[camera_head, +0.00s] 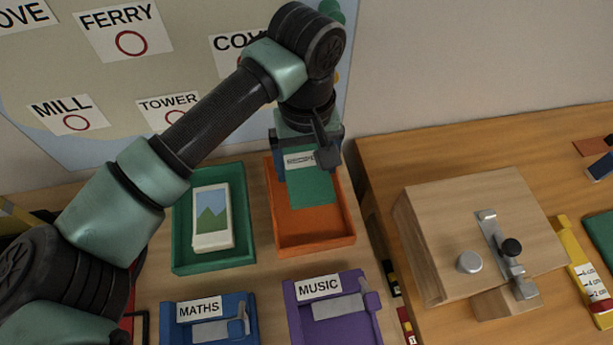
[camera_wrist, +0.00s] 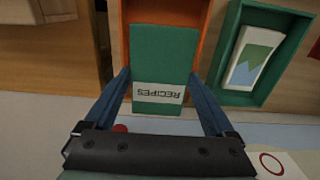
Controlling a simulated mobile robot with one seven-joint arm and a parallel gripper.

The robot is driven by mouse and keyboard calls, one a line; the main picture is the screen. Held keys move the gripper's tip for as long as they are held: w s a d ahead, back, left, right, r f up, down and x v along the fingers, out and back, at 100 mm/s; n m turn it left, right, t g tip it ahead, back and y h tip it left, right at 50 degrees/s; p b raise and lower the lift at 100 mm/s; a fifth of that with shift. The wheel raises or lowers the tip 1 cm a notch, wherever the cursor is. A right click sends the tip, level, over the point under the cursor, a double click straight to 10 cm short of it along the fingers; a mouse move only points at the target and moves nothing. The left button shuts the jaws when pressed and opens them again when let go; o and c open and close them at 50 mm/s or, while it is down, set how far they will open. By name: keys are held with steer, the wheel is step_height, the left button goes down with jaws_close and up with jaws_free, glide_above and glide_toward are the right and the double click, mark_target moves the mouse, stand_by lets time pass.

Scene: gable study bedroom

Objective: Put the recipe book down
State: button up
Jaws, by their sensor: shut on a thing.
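The recipe book is green with a white label reading RECIPES. In the head view the recipe book (camera_head: 312,187) is at the far end of the orange tray, partly hidden by my gripper (camera_head: 305,165). In the wrist view the recipe book (camera_wrist: 162,65) is between the two blue fingers of my gripper (camera_wrist: 165,90), which is shut on it. The orange tray (camera_head: 317,244) lies under and around the book; it also shows in the wrist view (camera_wrist: 203,30). I cannot tell whether the book touches the tray floor.
A green tray (camera_head: 213,265) holding a picture card (camera_head: 212,225) stands left of the orange tray. A blue MATHS box (camera_head: 209,310) and a purple MUSIC box (camera_head: 335,318) are in front. A wooden box with a latch (camera_head: 450,225) stands right. The wall with signs is behind.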

mark_target(307, 183)
steer(key=f, duration=0.4)
steer(key=shift+s+f, duration=0.25)
steer(key=shift+f, duration=0.15)
steer(key=shift+w+f, duration=0.1)
steer(key=shift+f, duration=2.15)
steer(key=shift+f+b, duration=0.15)
steer(key=shift+b, duration=0.2)
steer(key=o, duration=1.3)
steer(key=shift+c, duration=0.2)
step_height(307, 183, up, 12)
steer(key=shift+r+p, duration=0.2)
steer(key=shift+p, duration=0.2)
